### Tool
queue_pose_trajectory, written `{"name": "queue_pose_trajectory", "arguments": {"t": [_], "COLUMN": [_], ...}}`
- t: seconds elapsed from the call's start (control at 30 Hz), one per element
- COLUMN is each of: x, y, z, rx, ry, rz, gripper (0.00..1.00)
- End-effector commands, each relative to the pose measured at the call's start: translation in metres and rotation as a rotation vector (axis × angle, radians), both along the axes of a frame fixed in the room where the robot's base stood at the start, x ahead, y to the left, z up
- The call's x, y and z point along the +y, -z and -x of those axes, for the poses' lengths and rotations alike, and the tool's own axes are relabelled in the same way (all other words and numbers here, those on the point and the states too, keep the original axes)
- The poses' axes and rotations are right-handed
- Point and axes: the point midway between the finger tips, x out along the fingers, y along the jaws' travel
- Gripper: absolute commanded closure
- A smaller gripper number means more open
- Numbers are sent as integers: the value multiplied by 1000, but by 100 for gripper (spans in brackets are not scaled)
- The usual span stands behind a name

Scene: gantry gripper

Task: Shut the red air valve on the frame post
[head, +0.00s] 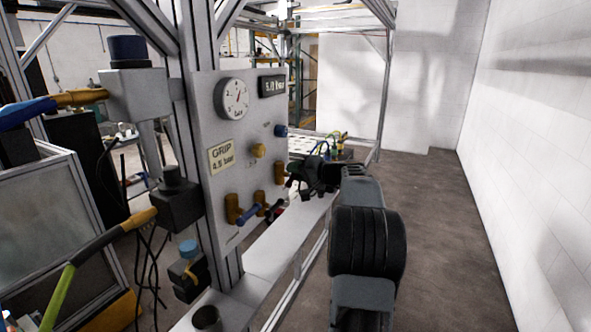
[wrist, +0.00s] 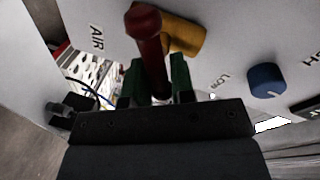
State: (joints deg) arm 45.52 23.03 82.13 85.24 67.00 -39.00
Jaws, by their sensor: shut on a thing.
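The red air valve handle (wrist: 149,40) runs between my gripper's two green fingers in the wrist view, beside its brass valve body (wrist: 187,37). An "AIR" label (wrist: 97,37) is to its left. My gripper (wrist: 157,80) is shut on the red handle. In the head view my gripper (head: 295,188) is at the right edge of the grey panel (head: 215,120) on the frame post (head: 190,150). A bit of the red handle (head: 278,212) shows below it; the rest is hidden behind the gripper.
Hoses and fittings (head: 105,240) crowd the left. Open floor (head: 450,240) lies to the right, up to a white wall.

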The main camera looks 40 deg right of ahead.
Motion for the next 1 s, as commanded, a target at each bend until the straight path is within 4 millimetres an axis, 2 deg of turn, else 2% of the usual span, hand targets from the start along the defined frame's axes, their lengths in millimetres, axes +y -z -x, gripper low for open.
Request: {"name": "queue_pose_trajectory", "arguments": {"t": [0.5, 1.0], "x": [-2, -2], "y": [6, 9], "z": [-1, -1], "rx": [174, 222], "ry": [1, 2], "rz": [-327, -418], "gripper": [100, 100]}}
